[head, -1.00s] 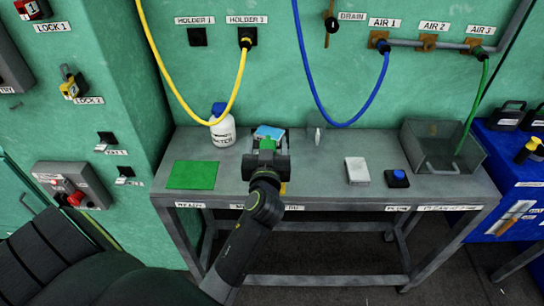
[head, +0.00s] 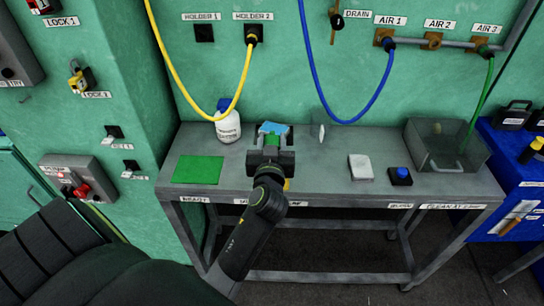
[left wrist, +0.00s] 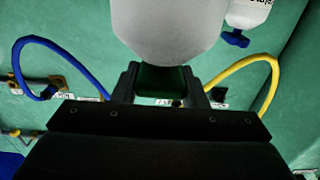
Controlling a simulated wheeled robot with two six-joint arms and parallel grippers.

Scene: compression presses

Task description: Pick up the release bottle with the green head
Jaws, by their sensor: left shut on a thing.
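The release bottle shows in the left wrist view as a white body (left wrist: 168,30), with its dark green head (left wrist: 160,80) between my fingers. That view is upside down. In the head view the green head (head: 271,141) shows between the fingers of my left gripper (head: 271,154), above the bench. The bottle's body is hidden behind the gripper there, so I cannot tell whether its base touches the bench. My left gripper is shut on the green head. My right gripper is not in view.
A white bottle with a blue head (head: 228,127) stands left of my gripper, near the wall. A green mat (head: 198,170), a white pad (head: 360,167), a blue button (head: 401,173) and a grey bin (head: 412,140) are on the bench. A yellow hose (head: 186,92) hangs behind.

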